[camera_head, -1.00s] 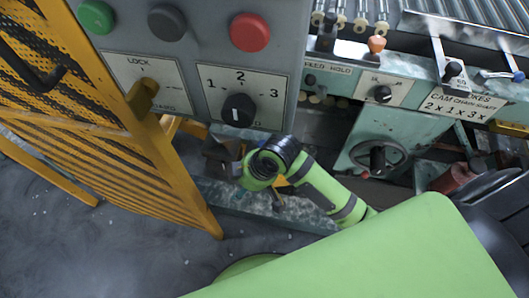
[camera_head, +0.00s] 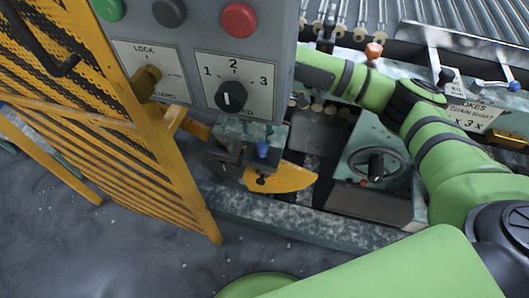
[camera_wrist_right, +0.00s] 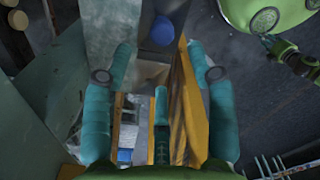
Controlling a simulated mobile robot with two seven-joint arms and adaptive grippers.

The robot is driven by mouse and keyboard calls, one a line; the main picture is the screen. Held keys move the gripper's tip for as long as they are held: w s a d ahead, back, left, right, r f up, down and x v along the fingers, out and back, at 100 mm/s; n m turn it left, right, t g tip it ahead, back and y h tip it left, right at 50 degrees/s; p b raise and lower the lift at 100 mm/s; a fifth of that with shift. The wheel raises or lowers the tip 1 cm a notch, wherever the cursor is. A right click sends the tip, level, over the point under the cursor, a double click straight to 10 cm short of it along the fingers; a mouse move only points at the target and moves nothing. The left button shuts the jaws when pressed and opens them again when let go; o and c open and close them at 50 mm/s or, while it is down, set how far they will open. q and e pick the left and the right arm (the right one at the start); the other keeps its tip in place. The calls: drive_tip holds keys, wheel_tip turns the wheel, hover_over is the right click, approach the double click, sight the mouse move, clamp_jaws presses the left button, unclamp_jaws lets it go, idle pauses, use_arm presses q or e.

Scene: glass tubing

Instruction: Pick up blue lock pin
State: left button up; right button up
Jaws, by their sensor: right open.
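A small blue lock pin (camera_head: 262,149) with a rounded knob stands on a worn grey-green block, beside a yellow quarter plate, below the control box in the head view. In the right wrist view a blue knob (camera_wrist_right: 162,30), seemingly the same pin, lies beyond the fingertips. My right gripper (camera_wrist_right: 158,72) has its teal fingers spread, with nothing held between them. In the head view my right arm runs left behind the control box, which hides the gripper. My left gripper is not recognisable in any view.
The grey control box (camera_head: 272,75) overhangs the pin area. A yellow mesh guard (camera_head: 95,120) stands at left. A handwheel (camera_head: 376,165) sits right of the yellow plate (camera_head: 280,177). Rollers (camera_head: 465,35) lie at the back right. The floor at lower left is clear.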

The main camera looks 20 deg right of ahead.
sight(263, 145)
drive_tip(key=f, duration=0.6)
drive_tip(key=shift+s+d+f, duration=0.15)
drive_tip(key=shift+s+f, duration=0.05)
drive_tip(key=shift+f, duration=0.2)
clamp_jaws()
